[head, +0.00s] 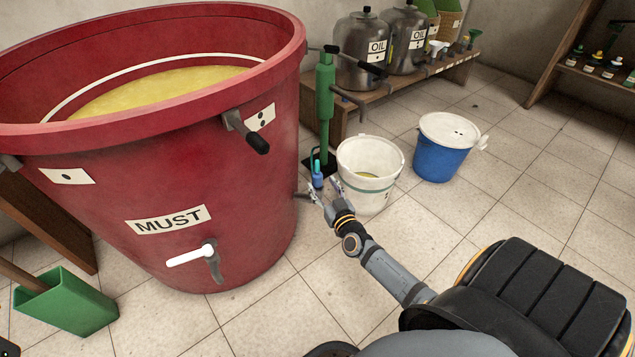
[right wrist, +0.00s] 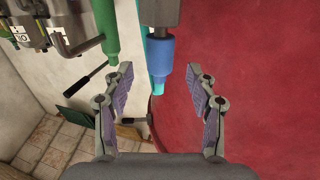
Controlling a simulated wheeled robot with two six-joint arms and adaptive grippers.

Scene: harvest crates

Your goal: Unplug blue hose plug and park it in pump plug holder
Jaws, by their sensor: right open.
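The blue hose plug (head: 317,181) shows in the head view low between the red vat and the green pump (head: 325,95). In the right wrist view the blue plug (right wrist: 161,55) meets a grey cylindrical part (right wrist: 158,12), with a teal piece beside and below it. My right gripper (head: 325,189) is open, close to the plug. In the right wrist view its fingers (right wrist: 161,92) stand apart with the plug ahead between them, not gripped. I cannot make out the pump plug holder clearly. My left gripper is not in view.
The red MUST vat (head: 230,150) stands close on the left, with handles and a white-levered tap sticking out. A white bucket (head: 370,188) stands just right of the gripper, and a blue lidded bucket (head: 437,160) beyond. Open tiled floor (head: 520,215) lies to the right.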

